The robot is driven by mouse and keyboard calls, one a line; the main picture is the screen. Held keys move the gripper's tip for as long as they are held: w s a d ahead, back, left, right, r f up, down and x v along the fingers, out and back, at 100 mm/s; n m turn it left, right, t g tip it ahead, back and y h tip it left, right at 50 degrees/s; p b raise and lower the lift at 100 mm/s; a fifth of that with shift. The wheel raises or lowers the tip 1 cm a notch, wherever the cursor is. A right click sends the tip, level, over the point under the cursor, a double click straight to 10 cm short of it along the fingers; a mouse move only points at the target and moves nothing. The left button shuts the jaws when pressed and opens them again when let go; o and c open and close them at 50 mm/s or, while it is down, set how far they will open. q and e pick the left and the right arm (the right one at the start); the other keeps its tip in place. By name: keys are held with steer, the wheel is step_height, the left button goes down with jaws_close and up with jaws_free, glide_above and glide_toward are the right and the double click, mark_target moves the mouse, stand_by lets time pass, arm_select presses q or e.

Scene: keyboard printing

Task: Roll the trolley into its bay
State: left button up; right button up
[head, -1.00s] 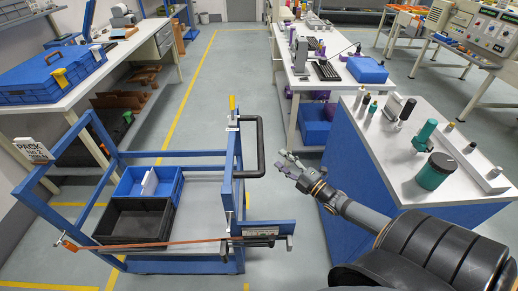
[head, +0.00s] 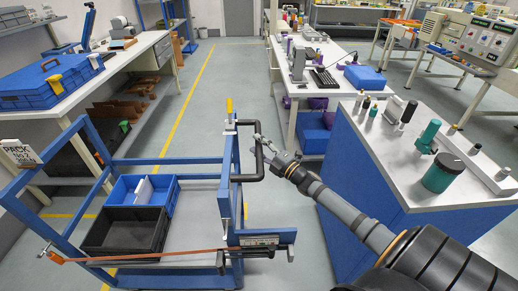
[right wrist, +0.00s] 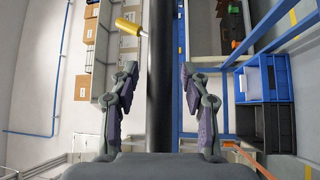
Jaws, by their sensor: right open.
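The trolley (head: 224,190) is a blue frame standing on the floor at the left of the head view. A black looped handle (head: 261,165) sticks out from its right side. Its low deck carries a blue bin (head: 168,188) with a white item and a black bin (head: 122,232). My right gripper (head: 267,148) is at the handle, fingers open. In the right wrist view the black handle bar (right wrist: 160,110) runs between the two spread fingers (right wrist: 159,72). I cannot tell if either finger touches it. My left gripper is not in view.
A bench with blue cases (head: 45,88) stands left, with a PACK No 2 sign (head: 20,153) by the trolley's near-left corner. A blue-sided counter (head: 385,200) stands close right of my arm. Grey floor with yellow lines (head: 172,120) is clear ahead.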

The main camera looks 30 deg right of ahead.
jaws_close()
stand_by(0.5)
